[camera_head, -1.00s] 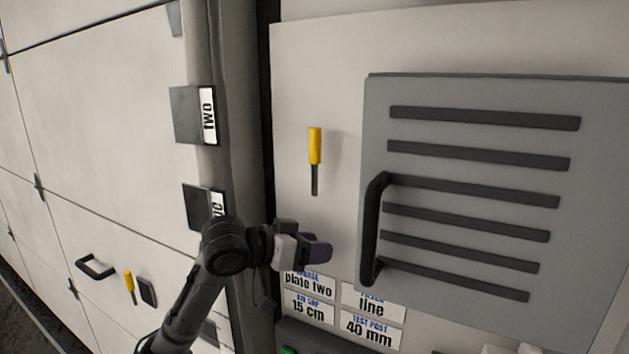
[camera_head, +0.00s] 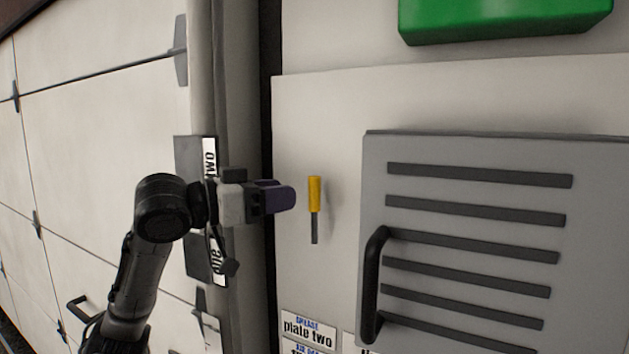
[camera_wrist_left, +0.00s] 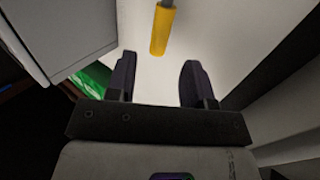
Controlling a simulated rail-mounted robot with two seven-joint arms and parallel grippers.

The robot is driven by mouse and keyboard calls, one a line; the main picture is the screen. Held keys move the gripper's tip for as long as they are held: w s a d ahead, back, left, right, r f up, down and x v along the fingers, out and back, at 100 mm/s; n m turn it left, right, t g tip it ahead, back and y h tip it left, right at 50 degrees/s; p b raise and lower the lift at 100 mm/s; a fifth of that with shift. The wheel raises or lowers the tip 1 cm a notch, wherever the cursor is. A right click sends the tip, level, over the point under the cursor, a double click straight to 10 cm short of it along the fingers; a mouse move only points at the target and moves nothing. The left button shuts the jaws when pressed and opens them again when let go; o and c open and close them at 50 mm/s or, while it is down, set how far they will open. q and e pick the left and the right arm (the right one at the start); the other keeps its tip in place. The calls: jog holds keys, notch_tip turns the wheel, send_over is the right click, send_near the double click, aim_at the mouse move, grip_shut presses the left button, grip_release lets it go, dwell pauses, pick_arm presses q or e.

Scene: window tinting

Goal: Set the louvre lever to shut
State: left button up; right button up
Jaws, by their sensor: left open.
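The louvre lever (camera_head: 314,194) has a yellow grip on top and a dark stem below, and it stands upright on the pale wall panel. The grey louvre panel (camera_head: 480,305) with dark slats is to its right. My left gripper (camera_head: 285,197) is just left of the lever's yellow grip, apart from it. In the left wrist view my left gripper (camera_wrist_left: 157,80) is open and empty, with two purple-grey fingers. The yellow grip (camera_wrist_left: 159,32) shows there beyond the fingertips, between them. My right gripper is not in view.
A dark curved handle (camera_head: 371,285) sticks out on the louvre panel's left side. A green box (camera_head: 505,18) is above the panel. Labels (camera_head: 308,330) are below the lever. A dark gap and upright post (camera_head: 236,90) stand to the left.

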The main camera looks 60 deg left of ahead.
aim_at(315, 207)
pick_arm(q)
jog(key=w+p, duration=0.2)
jog(key=w, duration=0.4)
jog(key=shift+r, duration=0.1)
jog(key=shift+w+p, duration=0.35)
jog(key=shift+w, duration=0.25)
grip_shut()
